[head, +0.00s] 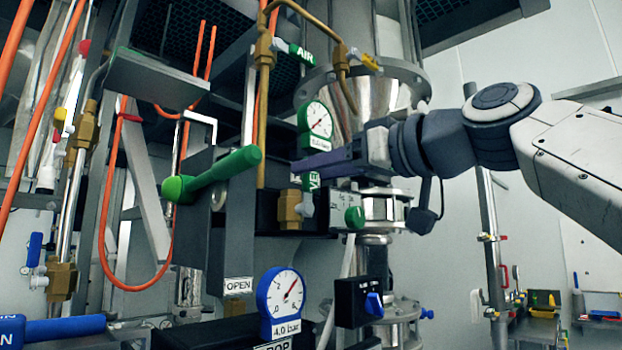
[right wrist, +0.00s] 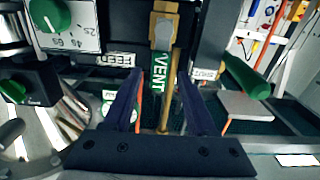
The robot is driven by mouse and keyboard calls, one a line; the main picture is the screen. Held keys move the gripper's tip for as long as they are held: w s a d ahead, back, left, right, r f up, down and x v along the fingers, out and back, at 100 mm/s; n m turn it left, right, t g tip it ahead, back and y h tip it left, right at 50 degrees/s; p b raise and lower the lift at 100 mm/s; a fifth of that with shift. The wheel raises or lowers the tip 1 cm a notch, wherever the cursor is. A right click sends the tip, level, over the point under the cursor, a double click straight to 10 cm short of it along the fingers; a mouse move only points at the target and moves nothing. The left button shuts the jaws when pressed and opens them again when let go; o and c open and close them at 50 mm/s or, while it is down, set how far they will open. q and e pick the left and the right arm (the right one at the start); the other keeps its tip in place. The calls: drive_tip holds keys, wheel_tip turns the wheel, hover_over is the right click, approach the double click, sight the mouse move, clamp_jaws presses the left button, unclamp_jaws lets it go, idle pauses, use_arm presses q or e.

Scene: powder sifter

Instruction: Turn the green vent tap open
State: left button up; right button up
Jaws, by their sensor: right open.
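The green vent tap is a flat green handle with white VENT lettering (right wrist: 159,68) on a brass valve body. In the head view its handle (head: 313,182) is partly hidden by my gripper, and the brass body (head: 290,208) shows to its left. My right gripper (head: 306,166) comes in from the right, its dark fingers pointing left. In the right wrist view my right gripper (right wrist: 157,88) is open, with the green handle appearing between the two fingertips. I cannot tell whether either finger touches it. My left gripper is out of view.
A large green lever (head: 215,174) sticks out left of the vent tap. A green gauge (head: 316,122) is close above my fingers. A blue gauge (head: 281,298) and a black box with a blue knob (head: 373,303) are below. An orange hose (head: 110,230) hangs at left.

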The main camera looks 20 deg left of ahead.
drive_tip(key=b+v, duration=0.2)
drive_tip(key=v, duration=0.6)
drive_tip(key=shift+w+a+f, duration=0.1)
